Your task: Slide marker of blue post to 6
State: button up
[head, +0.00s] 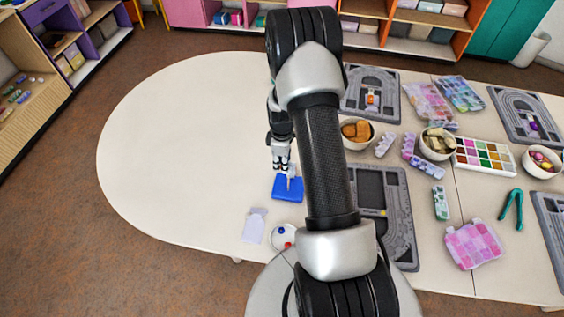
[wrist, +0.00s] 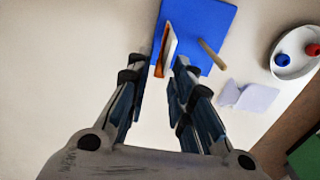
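A flat blue base (head: 287,188) lies on the pale table just below my gripper (head: 281,168). In the wrist view the blue base (wrist: 207,22) carries a tan peg (wrist: 212,54) and, left of it, a thin white upright plate with an orange edge (wrist: 166,50). My gripper (wrist: 160,64) is open, with its fingertips on either side of the plate's near end; I cannot tell whether they touch it. The tan peg is outside the fingers, to the right. I cannot make out a separate marker or read any numbers.
A white card (head: 254,226) and a white dish (head: 283,237) with red and blue beads lie nearer me. Grey bead boards (head: 398,210), bowls (head: 357,132) and bead trays (head: 484,155) crowd the right. The table's left part is clear.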

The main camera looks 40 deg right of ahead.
jog(key=shift+o, duration=0.7)
jog(key=shift+r, duration=0.35)
notch_tip(320, 180, up, 11)
jog(key=shift+r, duration=0.15)
